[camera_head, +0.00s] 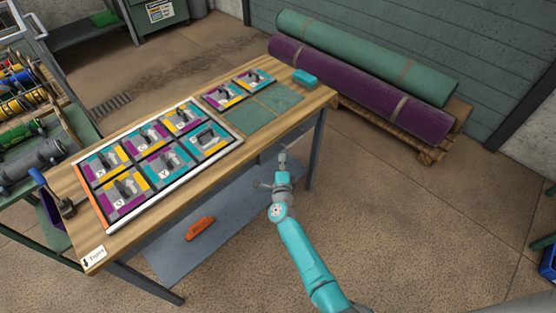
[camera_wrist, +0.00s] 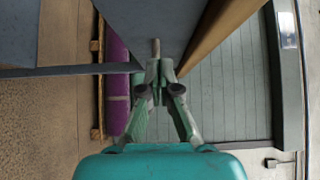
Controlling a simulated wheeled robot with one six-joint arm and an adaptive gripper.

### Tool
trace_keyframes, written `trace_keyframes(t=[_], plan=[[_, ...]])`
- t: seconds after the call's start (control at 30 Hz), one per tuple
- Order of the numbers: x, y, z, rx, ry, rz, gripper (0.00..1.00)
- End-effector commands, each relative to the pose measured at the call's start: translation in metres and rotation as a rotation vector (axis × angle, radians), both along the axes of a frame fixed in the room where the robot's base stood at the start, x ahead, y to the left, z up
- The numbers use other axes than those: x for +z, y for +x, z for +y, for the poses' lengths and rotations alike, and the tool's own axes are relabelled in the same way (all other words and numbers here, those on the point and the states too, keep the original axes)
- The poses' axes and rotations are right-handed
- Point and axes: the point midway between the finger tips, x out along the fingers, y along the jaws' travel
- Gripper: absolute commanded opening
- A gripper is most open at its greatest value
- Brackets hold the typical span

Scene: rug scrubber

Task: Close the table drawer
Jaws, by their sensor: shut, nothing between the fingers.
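The wooden work table (camera_head: 165,238) stands left of centre in the head view. The grey drawer front (camera_head: 297,134) shows below the table's front edge, toward its right end. How far the drawer stands out is hard to tell. My gripper (camera_head: 282,157) is shut and empty, just in front of the drawer and below the tabletop edge. In the wrist view my gripper (camera_wrist: 156,64) points at a grey panel (camera_wrist: 150,20) under the wooden edge (camera_wrist: 222,30). A thin grey rod stands just beyond the fingertips; contact cannot be told.
On the tabletop are a framed tray (camera_head: 236,146) of coloured tiles and a teal block (camera_head: 305,78). An orange tool (camera_head: 200,228) lies on the lower shelf (camera_head: 165,262). Rolled rugs (camera_head: 360,92) lie on a pallet behind.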

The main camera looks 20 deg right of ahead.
Motion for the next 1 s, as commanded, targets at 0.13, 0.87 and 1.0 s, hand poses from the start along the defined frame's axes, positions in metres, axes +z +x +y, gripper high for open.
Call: trace_keyframes(t=[0.13, 0.87, 1.0], plan=[[-0.002, -0.024, 0.012, 0.001, 0.0, 0.002, 0.0], [-0.002, -0.091, 0.042, -0.002, -0.001, 0.002, 0.0], [-0.003, -0.095, 0.042, 0.001, -0.01, 0.006, 0.0]])
